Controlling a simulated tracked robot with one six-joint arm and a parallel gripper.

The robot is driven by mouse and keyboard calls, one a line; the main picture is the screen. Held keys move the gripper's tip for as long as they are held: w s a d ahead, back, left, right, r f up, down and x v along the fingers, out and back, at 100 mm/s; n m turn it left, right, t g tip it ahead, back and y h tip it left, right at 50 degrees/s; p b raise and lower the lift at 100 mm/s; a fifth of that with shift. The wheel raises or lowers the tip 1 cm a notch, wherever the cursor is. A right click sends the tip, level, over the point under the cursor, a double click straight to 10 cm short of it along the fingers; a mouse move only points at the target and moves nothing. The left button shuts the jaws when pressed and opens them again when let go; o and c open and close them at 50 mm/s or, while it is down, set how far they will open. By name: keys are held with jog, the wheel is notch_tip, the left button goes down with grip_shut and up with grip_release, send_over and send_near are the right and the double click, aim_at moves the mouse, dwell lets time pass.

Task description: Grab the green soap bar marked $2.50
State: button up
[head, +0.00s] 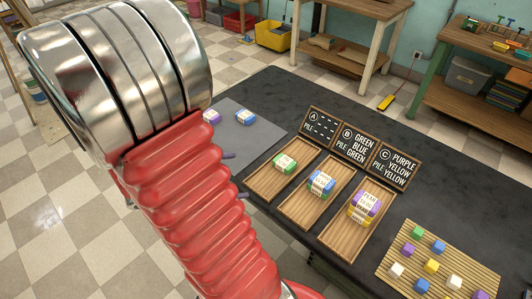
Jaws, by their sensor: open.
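A green soap bar (281,168) with a white paper band lies on the wooden tray under board A (321,124). The print on its band is too small to read. Two dark tips that look like the fingers of my gripper (236,176) stick out from behind my red arm, apart from each other, left of tray A (262,188). They look open, with nothing seen between them; the rest of my gripper is hidden by the arm. The tips appear clear of the green bar.
Tray B (300,215) holds a stack with a blue bar (318,190) on top. Tray C (340,240) holds a purple bar (364,198) over yellow. A slatted mat (394,284) carries several small coloured cubes. A grey mat (265,130) holds purple and blue bars.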

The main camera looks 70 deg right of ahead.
jog(key=s+d+f+n+h, duration=0.2)
jog(key=d+f+n, duration=0.1)
jog(key=d+f, duration=0.15)
jog(key=n+h, duration=0.2)
jog(key=n, duration=0.3)
send_near(281, 165)
jog(key=a+r, duration=0.1)
jog(key=w+a+r, duration=0.1)
jog(key=a, duration=0.1)
jog(key=shift+a+r, duration=0.15)
jog(key=shift+r, duration=0.05)
jog(key=shift+f+t, duration=0.3)
jog(key=shift+f, duration=0.1)
jog(key=shift+x, duration=4.05)
jog(key=shift+s+d+f, duration=0.15)
jog(key=shift+d+f, duration=0.05)
jog(key=shift+d, duration=0.1)
